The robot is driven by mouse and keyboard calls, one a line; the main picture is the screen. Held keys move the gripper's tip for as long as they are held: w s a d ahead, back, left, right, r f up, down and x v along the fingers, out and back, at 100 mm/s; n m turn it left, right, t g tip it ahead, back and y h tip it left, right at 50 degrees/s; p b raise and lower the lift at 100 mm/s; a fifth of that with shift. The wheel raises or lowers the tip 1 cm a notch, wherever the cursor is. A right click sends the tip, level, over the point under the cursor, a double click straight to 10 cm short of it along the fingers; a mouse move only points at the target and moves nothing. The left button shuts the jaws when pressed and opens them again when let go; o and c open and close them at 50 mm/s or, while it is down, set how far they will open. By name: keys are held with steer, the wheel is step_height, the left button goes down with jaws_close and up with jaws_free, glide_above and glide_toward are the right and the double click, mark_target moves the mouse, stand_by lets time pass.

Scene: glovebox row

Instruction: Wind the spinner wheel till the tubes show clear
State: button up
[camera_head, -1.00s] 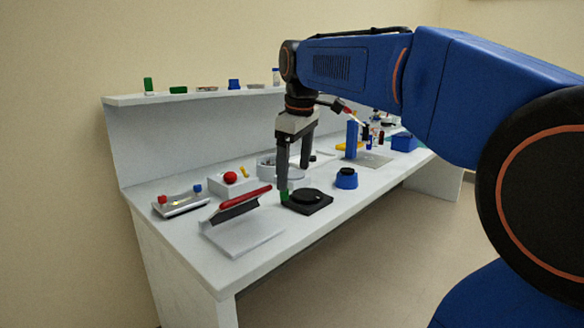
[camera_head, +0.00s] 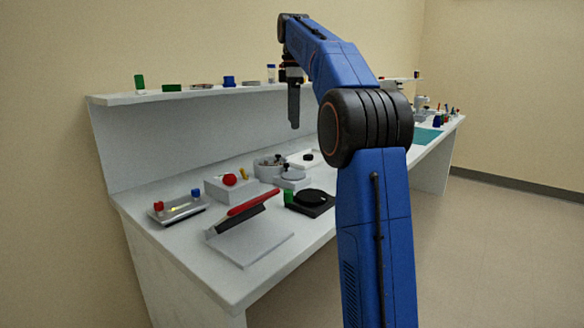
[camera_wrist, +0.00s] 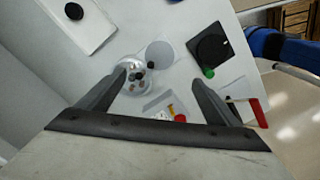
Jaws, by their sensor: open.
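A round pale tub with small tubes in it (camera_head: 268,167), which looks like the spinner, stands mid-bench; it also shows in the wrist view (camera_wrist: 128,84). Beside it is a grey wheel-like disc (camera_head: 291,175) with a dark knob, also in the wrist view (camera_wrist: 160,54). I cannot tell whether the tubes look clear or cloudy. My gripper (camera_head: 294,122) hangs above the bench, pointing down. In the wrist view its fingers (camera_wrist: 163,75) are apart with nothing held. The tub and disc lie below, apart from the fingers.
A black plate with a dial and green knob (camera_head: 309,200) is at the front edge. A box with a red button (camera_head: 229,186), a red-handled press (camera_head: 250,206) and a small tray (camera_head: 178,211) stand left. A shelf (camera_head: 190,93) runs behind. My arm hides the bench's middle.

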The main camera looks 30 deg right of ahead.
mark_target(293, 174)
step_height(293, 174, down, 17)
steer(key=shift+f, duration=0.2)
stand_by(0.6)
steer(key=c, duration=1.1)
